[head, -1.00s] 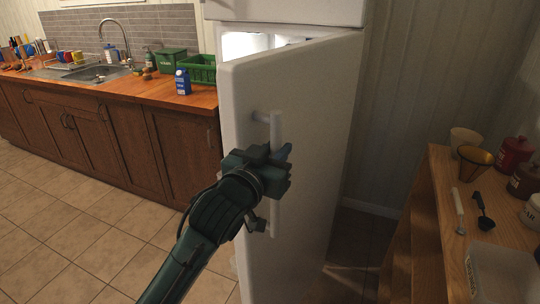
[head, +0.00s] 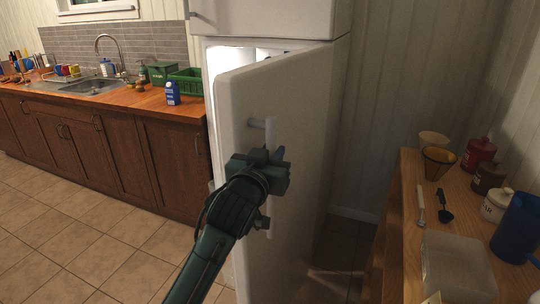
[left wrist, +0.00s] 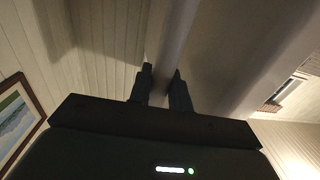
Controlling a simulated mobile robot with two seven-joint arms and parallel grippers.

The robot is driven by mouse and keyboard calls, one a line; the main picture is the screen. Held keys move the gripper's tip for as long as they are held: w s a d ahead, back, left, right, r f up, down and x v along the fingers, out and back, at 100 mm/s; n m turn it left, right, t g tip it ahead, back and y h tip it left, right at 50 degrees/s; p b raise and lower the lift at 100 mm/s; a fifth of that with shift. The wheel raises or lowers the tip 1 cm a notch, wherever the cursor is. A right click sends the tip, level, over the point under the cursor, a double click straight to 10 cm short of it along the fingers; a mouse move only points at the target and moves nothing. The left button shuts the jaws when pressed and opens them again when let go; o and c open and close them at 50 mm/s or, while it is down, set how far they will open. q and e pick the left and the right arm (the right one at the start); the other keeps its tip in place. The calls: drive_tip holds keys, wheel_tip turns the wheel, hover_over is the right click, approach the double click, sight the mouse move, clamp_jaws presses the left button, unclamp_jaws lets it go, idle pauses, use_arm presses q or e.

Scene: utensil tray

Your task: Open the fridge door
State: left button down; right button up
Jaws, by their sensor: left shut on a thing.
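The white fridge door (head: 297,110) stands partly open in the head view, swung out toward me, with the lit inside of the fridge (head: 228,58) showing past its top left edge. Its pale upright handle (head: 269,130) is on the door's left side. My left gripper (head: 272,160) is at the middle of the handle and hides part of it. In the left wrist view my left gripper (left wrist: 161,84) has its two dark fingers on either side of the handle bar (left wrist: 174,40), shut on it. My right gripper is not in view.
A wooden table (head: 415,205) with jars and a clear bin (head: 457,266) stands at the right. Tiled floor (head: 100,240) lies clear at the left.

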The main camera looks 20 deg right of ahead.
use_arm(q)
drive_tip(key=c, duration=1.3)
unclamp_jaws()
drive_tip(key=shift+c, duration=0.2)
drive_tip(key=shift+a, duration=0.1)
drive_tip(key=b+v, duration=0.1)
drive_tip(key=v, duration=1.2)
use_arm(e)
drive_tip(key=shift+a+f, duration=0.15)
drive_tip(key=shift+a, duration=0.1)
use_arm(q)
drive_tip(key=shift+s, duration=0.1)
